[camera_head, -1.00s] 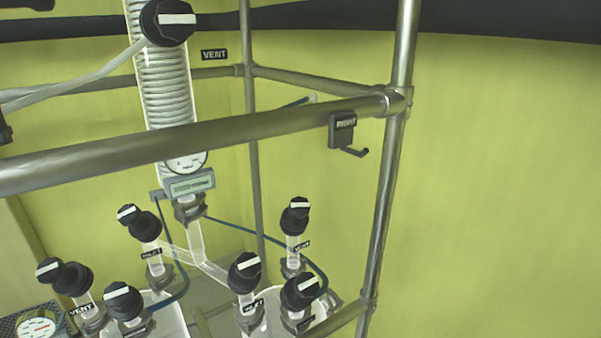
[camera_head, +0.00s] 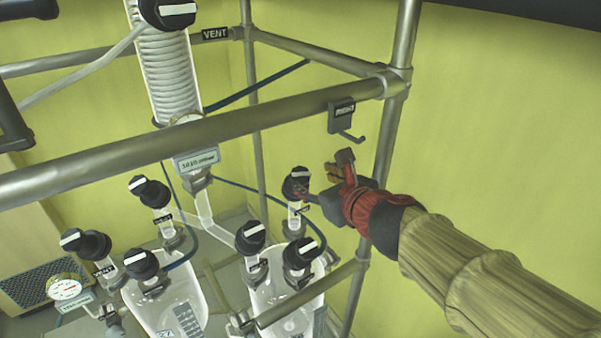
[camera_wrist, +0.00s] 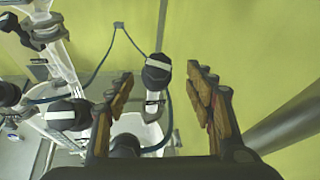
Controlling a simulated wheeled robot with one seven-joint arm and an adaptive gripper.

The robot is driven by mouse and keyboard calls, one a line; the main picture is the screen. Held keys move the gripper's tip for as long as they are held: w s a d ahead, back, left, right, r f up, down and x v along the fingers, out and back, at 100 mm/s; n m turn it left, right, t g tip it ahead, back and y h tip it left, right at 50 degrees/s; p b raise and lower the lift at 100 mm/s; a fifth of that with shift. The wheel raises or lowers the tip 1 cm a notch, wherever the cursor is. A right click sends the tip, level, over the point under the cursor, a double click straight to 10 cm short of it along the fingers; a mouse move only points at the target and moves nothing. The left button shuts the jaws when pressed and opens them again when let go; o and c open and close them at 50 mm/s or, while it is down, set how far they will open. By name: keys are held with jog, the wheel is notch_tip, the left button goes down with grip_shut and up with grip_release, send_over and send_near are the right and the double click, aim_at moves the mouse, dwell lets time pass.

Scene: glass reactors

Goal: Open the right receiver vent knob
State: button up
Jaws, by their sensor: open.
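A black knob with a white bar (camera_head: 298,182) tops the rear glass neck of the right receiver (camera_head: 277,292). A small label sits by this neck, too blurred to read for certain. The same knob shows in the wrist view (camera_wrist: 157,70), its white bar lying nearly crosswise. My gripper (camera_head: 322,181) is open and empty, just right of this knob in the head view. In the wrist view my gripper (camera_wrist: 160,79) has a finger on either side of the knob in the picture. I cannot tell the depth gap; no contact shows.
Two other knobs (camera_head: 250,236) (camera_head: 301,253) stand in front on the right receiver. The left receiver (camera_head: 165,305) has similar knobs. A metal rail (camera_head: 240,125) and upright post (camera_head: 385,165) frame the glassware. A hook (camera_head: 342,118) hangs above my gripper.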

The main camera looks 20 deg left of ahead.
aim_at(301, 173)
jog(key=w+a+f, duration=0.1)
jog(key=w, duration=0.1)
jog(key=w+a+f+m+b, duration=0.1)
jog(key=w+a, duration=0.1)
jog(key=w+a+f+m+b, duration=0.1)
jog(key=w+a, duration=0.1)
jog(key=shift+w+a+f+h, duration=0.25)
jog(key=shift+w+f+h, duration=0.05)
jog(key=shift+w+f, duration=0.1)
jog(key=shift+c, duration=0.4)
jog(key=c, duration=1)
